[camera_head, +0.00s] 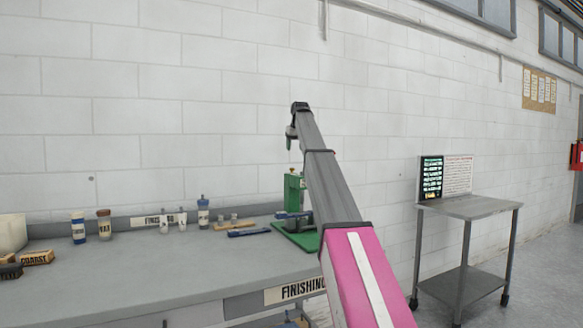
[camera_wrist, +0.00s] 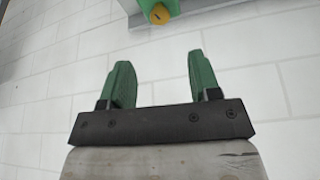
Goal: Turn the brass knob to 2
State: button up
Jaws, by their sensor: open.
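The brass knob (camera_wrist: 160,15) shows at the top of the wrist view as a small yellow-gold disc on a green body (camera_wrist: 150,4). Its markings are too small to read. My gripper (camera_wrist: 160,75) is open and empty, with its two green fingers apart and the knob beyond the fingertips, not touching. In the head view my gripper (camera_head: 290,143) is raised above the bench, over a green machine (camera_head: 292,190) on a green base. My arm hides part of that machine, and I cannot make out the knob there.
A metal side table (camera_head: 470,207) with a screen (camera_head: 431,178) stands at right. The white block wall (camera_head: 150,100) is behind.

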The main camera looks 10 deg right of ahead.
aim_at(292, 171)
jog(key=x, duration=1)
jog(key=shift+f, duration=0.3)
jog(key=shift+c, duration=0.4)
jog(key=c, duration=0.8)
